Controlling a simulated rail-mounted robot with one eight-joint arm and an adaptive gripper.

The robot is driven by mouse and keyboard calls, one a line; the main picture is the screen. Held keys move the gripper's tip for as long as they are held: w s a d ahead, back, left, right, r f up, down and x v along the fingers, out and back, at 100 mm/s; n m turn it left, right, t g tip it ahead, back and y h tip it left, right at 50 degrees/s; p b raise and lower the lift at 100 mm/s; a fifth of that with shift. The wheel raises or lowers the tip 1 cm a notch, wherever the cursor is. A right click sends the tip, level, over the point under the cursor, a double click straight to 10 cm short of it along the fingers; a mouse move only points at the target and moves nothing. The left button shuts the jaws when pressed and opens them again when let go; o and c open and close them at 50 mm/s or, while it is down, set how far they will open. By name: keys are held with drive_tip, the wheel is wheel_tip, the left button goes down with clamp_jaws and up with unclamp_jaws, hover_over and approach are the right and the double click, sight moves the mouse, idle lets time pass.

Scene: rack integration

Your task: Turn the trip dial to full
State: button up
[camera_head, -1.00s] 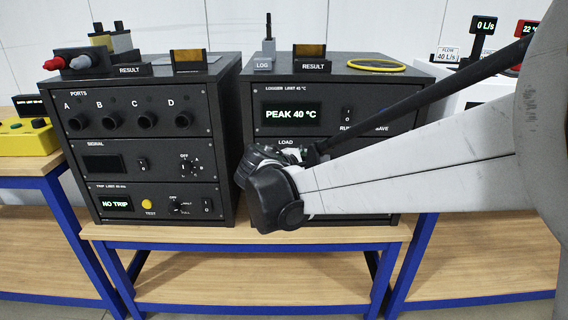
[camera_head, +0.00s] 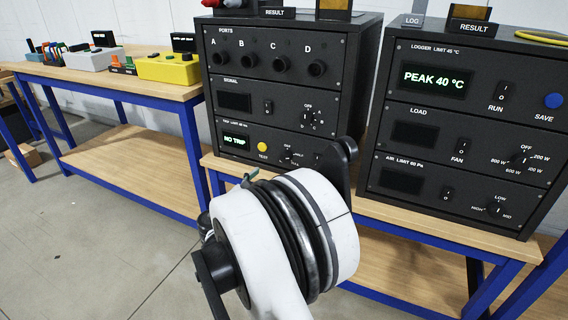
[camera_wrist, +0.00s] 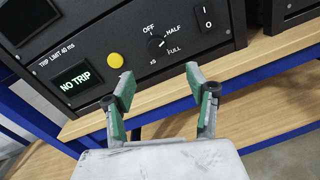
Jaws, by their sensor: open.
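The trip dial (camera_wrist: 156,43) is a small black knob on the bottom panel of the left rack, with marks OFF, HALF, FULL and x5 around it. Which mark its pointer is at is too small to tell. The trip dial also shows in the head view (camera_head: 287,155). The trip display (camera_wrist: 77,85) reads NO TRIP, and a yellow TEST button (camera_wrist: 115,60) sits between display and dial. My gripper (camera_wrist: 160,82) is open and empty, its green-padded fingers apart, in front of and below the dial in the wrist view.
A rocker switch (camera_wrist: 207,16) is right of the dial. The left rack (camera_head: 345,60) stands on a wooden bench with a blue frame (camera_head: 190,150). The right rack (camera_head: 440,110) shows PEAK 40 °C. A yellow box (camera_head: 168,68) is on the bench at left.

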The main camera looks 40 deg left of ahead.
sight(284, 159)
drive_tip(key=w+a+b, duration=0.1)
drive_tip(key=w, duration=0.3)
drive_tip(key=w+a+b, duration=0.1)
drive_tip(key=w, duration=0.3)
drive_tip(key=w+a+b, duration=0.1)
drive_tip(key=w, duration=0.4)
drive_tip(key=shift+f+b, duration=0.25)
drive_tip(key=shift+b, duration=0.15)
drive_tip(key=shift+c, duration=0.2)
drive_tip(key=c, duration=1.1)
